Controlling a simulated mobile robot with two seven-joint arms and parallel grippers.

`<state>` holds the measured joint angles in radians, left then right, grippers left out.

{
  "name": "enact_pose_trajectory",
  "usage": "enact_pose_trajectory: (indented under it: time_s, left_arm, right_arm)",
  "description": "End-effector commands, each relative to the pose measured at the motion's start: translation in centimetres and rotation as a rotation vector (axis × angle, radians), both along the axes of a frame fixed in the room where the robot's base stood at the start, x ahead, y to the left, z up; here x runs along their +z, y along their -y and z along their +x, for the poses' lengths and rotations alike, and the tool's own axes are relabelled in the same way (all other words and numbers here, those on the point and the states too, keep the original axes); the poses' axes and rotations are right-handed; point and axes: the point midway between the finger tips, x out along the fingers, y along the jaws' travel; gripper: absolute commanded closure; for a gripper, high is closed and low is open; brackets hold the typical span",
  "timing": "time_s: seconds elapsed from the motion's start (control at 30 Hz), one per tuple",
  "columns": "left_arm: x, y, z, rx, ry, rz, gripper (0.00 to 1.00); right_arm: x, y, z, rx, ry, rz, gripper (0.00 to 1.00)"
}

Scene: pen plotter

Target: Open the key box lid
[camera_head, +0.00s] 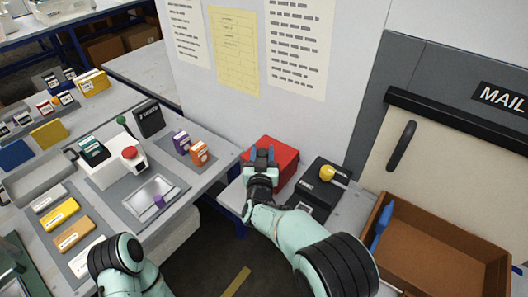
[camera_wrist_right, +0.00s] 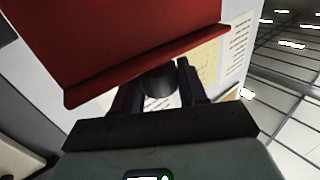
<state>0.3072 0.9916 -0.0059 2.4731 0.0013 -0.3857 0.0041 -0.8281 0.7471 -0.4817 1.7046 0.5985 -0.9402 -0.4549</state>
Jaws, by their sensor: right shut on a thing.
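The red key box (camera_head: 285,155) stands on the grey table against the white wall, in the middle of the head view. My right gripper (camera_head: 262,158) is at its near left side and hides part of it. In the right wrist view a red panel of the box (camera_wrist_right: 140,40) fills the upper left, its lower edge tilted. My right gripper (camera_wrist_right: 155,85) is shut on a dark round knob (camera_wrist_right: 158,80) just below that edge. I cannot tell how far the lid stands open. My left gripper is not in view; only my left arm shows at the bottom.
A black box with a yellow knob (camera_head: 332,173) stands right of the key box. A brown open tray (camera_head: 440,255) with a blue item (camera_head: 381,225) is farther right, below the mail cabinet (camera_head: 440,150). A crowded workbench (camera_head: 110,210) is at left.

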Motion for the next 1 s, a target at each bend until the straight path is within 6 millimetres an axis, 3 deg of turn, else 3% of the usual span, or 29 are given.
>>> enact_pose_trajectory:
  time_s: [0.2, 0.4, 0.57, 0.83, 0.87, 0.9, 1.0]
  left_arm:
    - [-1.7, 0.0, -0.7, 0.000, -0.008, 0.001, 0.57]
    - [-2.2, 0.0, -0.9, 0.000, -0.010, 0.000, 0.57]
    - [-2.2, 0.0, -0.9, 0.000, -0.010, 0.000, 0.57]
    - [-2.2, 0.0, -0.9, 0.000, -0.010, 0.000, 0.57]
    - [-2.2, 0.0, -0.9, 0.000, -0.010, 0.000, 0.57]
    - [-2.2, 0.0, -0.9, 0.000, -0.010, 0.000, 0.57]
    - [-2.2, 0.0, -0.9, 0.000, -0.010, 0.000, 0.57]
  right_arm:
    - [-0.2, -3.8, -4.9, 0.010, 0.000, 0.006, 1.00]
    - [0.0, -6.3, -8.4, 0.006, 0.001, 0.004, 1.00]
    - [0.1, -6.9, -9.4, 0.003, 0.001, 0.001, 1.00]
    - [0.1, -6.9, -9.4, 0.002, 0.002, 0.001, 1.00]
    - [0.1, -6.9, -9.4, 0.002, 0.002, 0.001, 0.52]
    - [0.1, -6.9, -9.4, 0.002, 0.001, 0.001, 0.39]
    - [0.1, -6.9, -9.4, 0.002, 0.001, 0.001, 0.38]
